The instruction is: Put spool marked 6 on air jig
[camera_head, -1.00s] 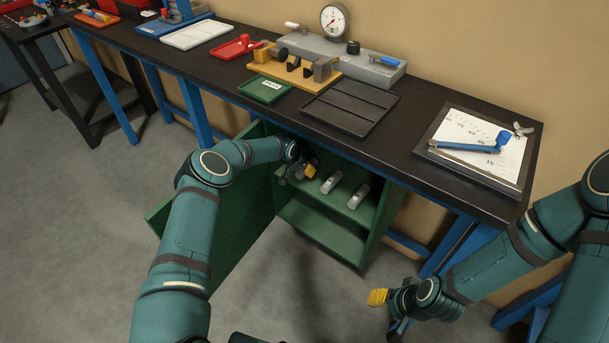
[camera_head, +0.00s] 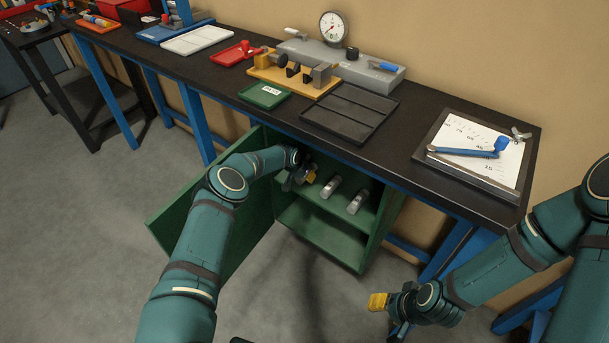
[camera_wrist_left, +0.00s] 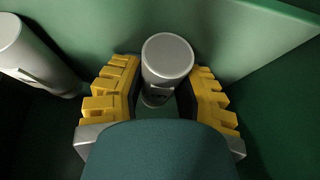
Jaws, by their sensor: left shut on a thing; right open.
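My left gripper (camera_head: 302,177) reaches into the open green cabinet under the bench. In the left wrist view its yellow fingers (camera_wrist_left: 162,88) are shut on a grey cylindrical spool (camera_wrist_left: 167,58), one finger on each side. The spool has a dark mark that I cannot read. A grey jig (camera_head: 375,72) with a round dial gauge (camera_head: 334,27) stands at the back of the bench. My right gripper (camera_head: 384,303) is open and empty in front of the bench.
The cabinet's green door (camera_head: 215,215) stands open at left. On the bench are a yellow fixture (camera_head: 325,88), a black divided tray (camera_head: 349,110), a small green tray (camera_head: 264,96) and a white angle board (camera_head: 475,160). The bench between tray and board is clear.

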